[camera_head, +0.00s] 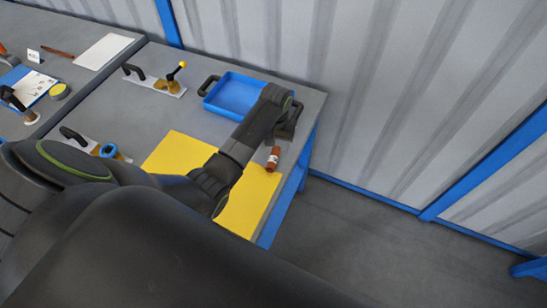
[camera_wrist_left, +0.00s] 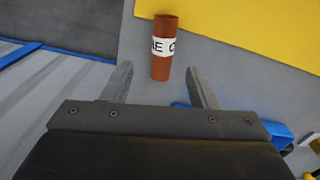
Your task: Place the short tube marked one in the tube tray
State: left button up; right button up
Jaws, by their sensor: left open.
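The short tube (camera_head: 273,159) is reddish brown with a white label band and lies on the grey table by the yellow mat. In the left wrist view the tube (camera_wrist_left: 163,66) shows part of its black lettering; the whole marking is not readable. My left gripper (camera_head: 283,138) is open. In the wrist view its two fingers lie either side of the tube's near end in the picture, with gaps to both; whether they are level with it I cannot tell. The blue tray (camera_head: 209,104) stands behind the gripper and looks empty; my arm covers its right side.
The yellow mat (camera_head: 245,206) lies partly under my arm. A fixture with a yellow knob (camera_head: 183,64) and one with a blue ring (camera_head: 108,151) stand to the left. The table's right edge is close to the tube, with open floor beyond.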

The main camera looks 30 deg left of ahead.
aim_at(273, 156)
pick_arm(q)
jog(key=shift+s+a+f+p, duration=0.1)
jog(key=shift+f+p, duration=0.25)
jog(key=shift+f, duration=1.3)
jog(key=shift+s+a+f+p, duration=0.1)
jog(key=shift+f+p, duration=0.25)
jog(key=shift+f, duration=1.25)
jog(key=shift+r, duration=0.1)
grip_shut()
